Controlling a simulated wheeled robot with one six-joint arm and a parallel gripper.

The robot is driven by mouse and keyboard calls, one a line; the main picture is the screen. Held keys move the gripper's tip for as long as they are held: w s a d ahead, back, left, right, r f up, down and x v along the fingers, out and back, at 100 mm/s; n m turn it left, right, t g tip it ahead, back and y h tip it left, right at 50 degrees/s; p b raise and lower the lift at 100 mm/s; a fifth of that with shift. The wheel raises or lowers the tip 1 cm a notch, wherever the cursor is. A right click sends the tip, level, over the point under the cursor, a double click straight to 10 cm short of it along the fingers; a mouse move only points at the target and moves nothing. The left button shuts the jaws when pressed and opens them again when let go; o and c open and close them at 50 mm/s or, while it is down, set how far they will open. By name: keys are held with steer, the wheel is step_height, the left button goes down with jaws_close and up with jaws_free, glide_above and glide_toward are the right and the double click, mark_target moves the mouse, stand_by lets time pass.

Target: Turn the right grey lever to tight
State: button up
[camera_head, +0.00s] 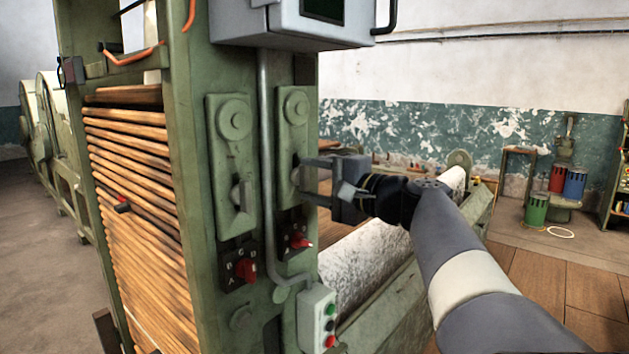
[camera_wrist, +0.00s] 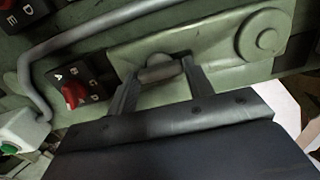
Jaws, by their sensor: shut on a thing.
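The right grey lever (camera_head: 296,172) is on the right green plate of the machine's front post, mostly hidden by my gripper in the head view. In the wrist view the lever (camera_wrist: 160,73) is a short rounded grey handle lying between my two fingers. My gripper (camera_head: 308,178) reaches in from the right and is shut on this lever; the fingers also show in the wrist view (camera_wrist: 162,78). The left grey lever (camera_head: 241,194) stands about upright on its own plate, apart from my gripper. I see no readable tight mark.
Red rotary switches sit below the plates, one at the left (camera_head: 245,269) and one at the right (camera_head: 299,240). A grey conduit (camera_head: 266,160) runs between the plates. A button box (camera_head: 317,318) is lower down, and a grey cabinet (camera_head: 290,22) overhangs above.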

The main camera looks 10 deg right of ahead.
steer(key=o, duration=1)
steer(key=b+v, duration=0.2)
steer(key=v, duration=0.9)
steer(key=shift+w+a, duration=0.1)
steer(key=p+x, duration=0.2)
steer(key=x, duration=0.9)
